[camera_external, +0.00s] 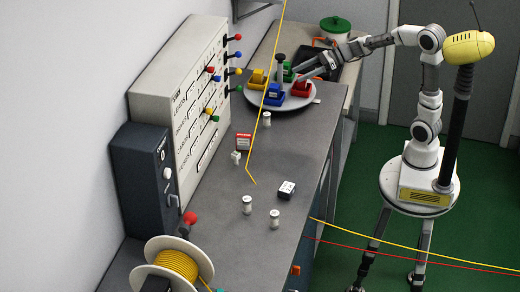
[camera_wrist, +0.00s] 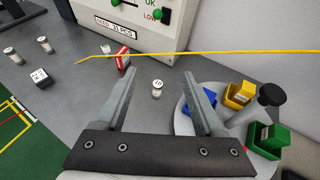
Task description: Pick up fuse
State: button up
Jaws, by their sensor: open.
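Several small white cylindrical fuses stand on the grey bench. One fuse (camera_external: 266,119) is beside the round tray; it also shows in the wrist view (camera_wrist: 157,88), between my open fingers in the picture and apart from both. A small white piece (camera_external: 236,157) by the red box may be another fuse. My gripper (camera_wrist: 159,76) is open and empty, pointing at the bench; in the external view it is over the tray area and partly hard to make out.
The round grey tray (camera_external: 311,98) holds colored bins and a central post. A red box (camera_external: 243,141) and a small white-and-black block (camera_external: 286,190) lie on the bench. A panel with colored levers (camera_external: 185,100) stands along the wall. A yellow wire (camera_wrist: 200,53) crosses the view.

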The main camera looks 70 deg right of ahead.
notch_tip(320, 180, down, 12)
jog(key=b, duration=0.2)
send_near(259, 128)
jog(key=w, duration=0.1)
jog(key=w+a+r, duration=0.2)
jog(key=shift+w+a, duration=0.25)
jog(key=shift+w, duration=0.1)
jog(key=x, duration=0.4)
jog(key=shift+w+d+f, duration=0.1)
jog(key=shift+w+f, duration=0.05)
jog(key=shift+f, duration=0.2)
jog(key=shift+w+a+f+b, duration=0.15)
jog(key=shift+w+a+b, duration=0.15)
jog(key=shift+w, duration=0.2)
jog(key=shift+d, duration=0.1)
grip_shut()
